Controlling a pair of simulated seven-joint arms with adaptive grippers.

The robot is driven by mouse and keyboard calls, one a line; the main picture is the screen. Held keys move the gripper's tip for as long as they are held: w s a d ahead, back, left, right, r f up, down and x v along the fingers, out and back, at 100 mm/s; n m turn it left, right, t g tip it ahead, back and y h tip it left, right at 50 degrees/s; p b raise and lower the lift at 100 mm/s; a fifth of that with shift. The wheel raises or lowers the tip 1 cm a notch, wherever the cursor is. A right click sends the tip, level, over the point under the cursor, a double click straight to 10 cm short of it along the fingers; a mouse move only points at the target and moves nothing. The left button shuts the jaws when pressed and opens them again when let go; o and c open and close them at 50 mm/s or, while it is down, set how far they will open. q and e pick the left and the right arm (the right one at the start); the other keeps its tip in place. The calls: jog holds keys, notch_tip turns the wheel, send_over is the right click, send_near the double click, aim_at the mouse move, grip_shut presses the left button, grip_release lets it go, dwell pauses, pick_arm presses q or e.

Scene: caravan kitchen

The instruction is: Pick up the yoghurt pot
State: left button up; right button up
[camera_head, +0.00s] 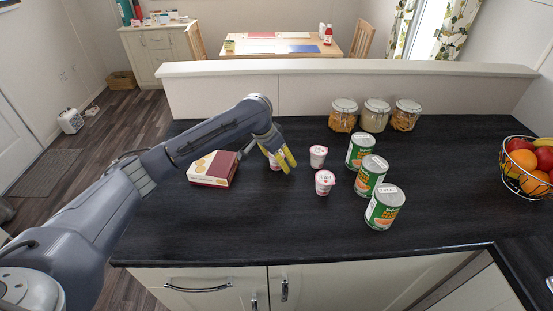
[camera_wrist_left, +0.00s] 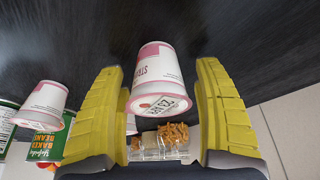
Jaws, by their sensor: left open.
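Three small white-and-pink yoghurt pots stand on the dark worktop in the head view. One pot (camera_head: 275,162) is partly hidden behind my left gripper (camera_head: 287,162); another pot (camera_head: 318,156) and a nearer pot (camera_head: 324,182) stand to its right. In the left wrist view, my left gripper (camera_wrist_left: 165,115) is open, with a pot (camera_wrist_left: 155,75) showing between its yellow fingers. I see no clear contact between them. A second pot (camera_wrist_left: 42,105) shows outside the left finger. My right gripper is not in view.
Several green-and-orange cans (camera_head: 370,175) stand right of the pots. A red-and-cream box (camera_head: 213,169) lies left of the gripper. Lidded glass jars (camera_head: 376,116) stand at the back, and a wire fruit basket (camera_head: 527,171) at the far right. The worktop's front is clear.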

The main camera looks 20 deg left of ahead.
pick_arm(q)
jog(key=c, duration=1.4)
jog(key=shift+r, duration=0.1)
